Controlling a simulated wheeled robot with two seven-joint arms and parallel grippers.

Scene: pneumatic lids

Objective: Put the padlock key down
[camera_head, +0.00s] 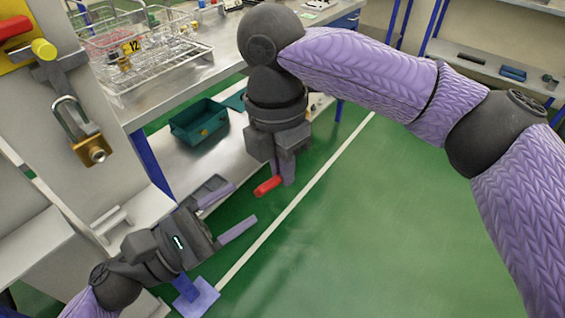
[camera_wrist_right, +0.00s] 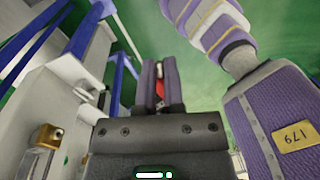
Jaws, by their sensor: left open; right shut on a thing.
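My right gripper (camera_head: 282,178) points down over the green floor, in front of the bench. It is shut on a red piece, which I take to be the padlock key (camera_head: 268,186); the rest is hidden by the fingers. The red also shows between the fingers in the right wrist view (camera_wrist_right: 160,90). My left gripper (camera_head: 228,211) is open and empty, lower and to the left, its fingers pointing right. A brass padlock (camera_head: 92,151) with a steel shackle hangs on a grey bracket at the left; a brass body also shows in the right wrist view (camera_wrist_right: 46,136).
A dark green bin (camera_head: 199,124) sits on the lower shelf of the metal bench (camera_head: 165,85). A wire rack (camera_head: 155,70) stands on the bench top. Red and yellow parts (camera_head: 42,48) are at the upper left. The green floor (camera_head: 400,230) at the right is clear.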

